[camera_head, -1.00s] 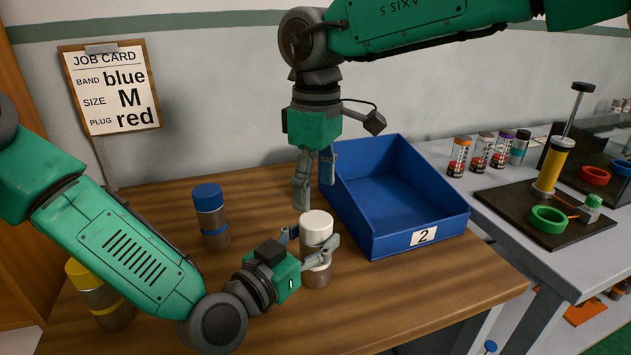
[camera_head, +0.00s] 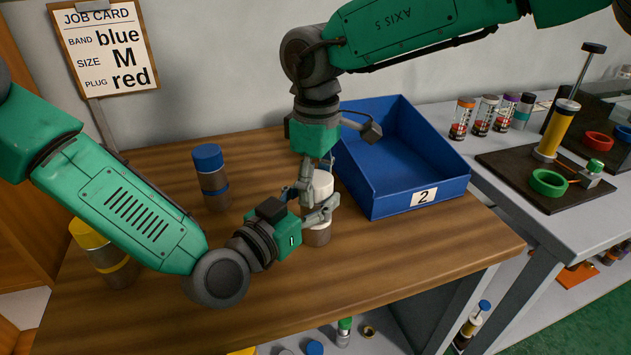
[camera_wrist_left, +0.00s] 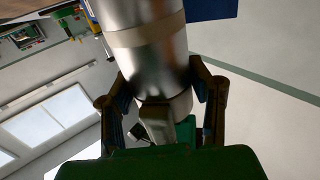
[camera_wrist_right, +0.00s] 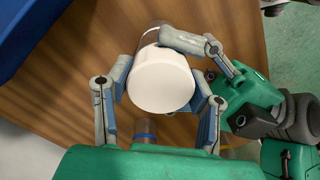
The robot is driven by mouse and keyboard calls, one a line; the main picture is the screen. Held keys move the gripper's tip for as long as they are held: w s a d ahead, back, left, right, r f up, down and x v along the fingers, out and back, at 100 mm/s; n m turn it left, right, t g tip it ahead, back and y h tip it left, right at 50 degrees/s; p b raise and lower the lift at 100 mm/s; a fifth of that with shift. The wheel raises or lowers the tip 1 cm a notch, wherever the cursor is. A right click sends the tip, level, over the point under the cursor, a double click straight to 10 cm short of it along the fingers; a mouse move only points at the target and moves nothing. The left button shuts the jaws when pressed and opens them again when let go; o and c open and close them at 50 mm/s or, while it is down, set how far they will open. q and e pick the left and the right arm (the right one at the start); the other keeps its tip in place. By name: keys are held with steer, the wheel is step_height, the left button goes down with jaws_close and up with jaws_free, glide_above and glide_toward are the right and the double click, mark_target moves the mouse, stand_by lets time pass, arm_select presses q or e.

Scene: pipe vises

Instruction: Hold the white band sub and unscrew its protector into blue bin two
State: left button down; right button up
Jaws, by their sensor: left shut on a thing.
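The white band sub (camera_head: 317,236) stands upright near the table's middle, its white protector (camera_head: 322,184) on top. My left gripper (camera_head: 309,213) is shut on the sub's body from the left; its fingers flank the metal cylinder (camera_wrist_left: 150,60) in the left wrist view. My right gripper (camera_head: 316,180) points down over the sub. In the right wrist view its open fingers straddle the white protector (camera_wrist_right: 162,82), one on each side, very close to it; contact is unclear. Blue bin two (camera_head: 395,207), labelled 2, sits just right of the sub and its visible floor is empty.
A blue-capped sub (camera_head: 209,170) stands behind my left gripper. A yellow-capped sub (camera_head: 95,245) stands at the left, partly behind my left arm. A job card (camera_head: 105,50) stands at the back left. A grey bench (camera_head: 545,222) with a vise is at the right.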

steer(key=shift+c, duration=1.2)
steer(key=n, duration=0.3)
steer(key=shift+w, duration=0.1)
steer(key=shift+d, duration=0.1)
steer(key=o, duration=1.3)
steer(key=shift+r, duration=0.15)
